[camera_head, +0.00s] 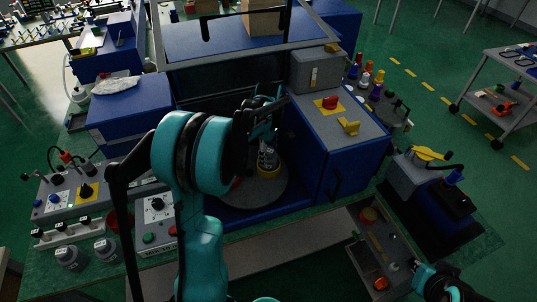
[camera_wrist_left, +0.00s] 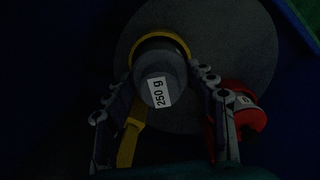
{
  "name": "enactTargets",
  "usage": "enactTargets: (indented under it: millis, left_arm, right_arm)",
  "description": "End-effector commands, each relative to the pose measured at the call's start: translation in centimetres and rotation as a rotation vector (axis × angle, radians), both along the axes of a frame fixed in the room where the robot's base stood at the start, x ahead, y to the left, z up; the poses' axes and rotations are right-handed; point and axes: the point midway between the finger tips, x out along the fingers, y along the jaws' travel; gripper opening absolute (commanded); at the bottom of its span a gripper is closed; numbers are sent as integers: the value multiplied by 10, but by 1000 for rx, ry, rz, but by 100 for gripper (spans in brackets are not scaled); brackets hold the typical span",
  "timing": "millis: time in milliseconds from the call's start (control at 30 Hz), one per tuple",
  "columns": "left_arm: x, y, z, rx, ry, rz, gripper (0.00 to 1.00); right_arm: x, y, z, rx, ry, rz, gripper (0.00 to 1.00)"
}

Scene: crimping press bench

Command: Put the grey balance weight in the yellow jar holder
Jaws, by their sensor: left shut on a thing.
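The grey balance weight (camera_head: 266,156) has a white label, which reads 250 g in the left wrist view (camera_wrist_left: 152,86). My left gripper (camera_head: 265,146) reaches down into the blue press bay and is shut on it, one finger on each side. The yellow jar holder (camera_head: 268,173) shows as a ring around the lower end of the weight, on a round grey plate; its rim also shows in the left wrist view (camera_wrist_left: 161,36). I cannot tell whether the weight rests on the holder's floor. My right gripper (camera_head: 440,286) is at the lower right, far from both; its fingers are unclear.
A red spool-like piece (camera_wrist_left: 248,118) sits on the round plate (camera_wrist_left: 238,45) beside my left gripper. Blue walls surround the plate. Two other grey weights (camera_head: 70,258) (camera_head: 107,250) stand at the lower left. A tray (camera_head: 362,258) with small parts lies at the front right.

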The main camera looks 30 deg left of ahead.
Motion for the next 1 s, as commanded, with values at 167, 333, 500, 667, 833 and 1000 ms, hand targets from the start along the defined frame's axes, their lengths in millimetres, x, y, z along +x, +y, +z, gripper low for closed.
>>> enactTargets:
  millis: [167,333,500,667,833,1000]
  left_arm:
    - [0,0,-4,0,0,0,18]
    - [0,0,-3,0,0,0,77]
    - [0,0,-3,0,0,0,77]
    - [0,0,8,0,0,0,77]
    - [0,0,39,0,0,0,77]
    - [0,0,65,0,0,0,77]
  right_arm:
    - [0,0,-3,0,0,0,0]
    - [0,0,-2,0,0,0,0]
    - [0,0,-2,0,0,0,0]
    - [0,0,4,0,0,0,0]
    - [0,0,18,0,0,0,0]
    - [0,0,28,0,0,0,0]
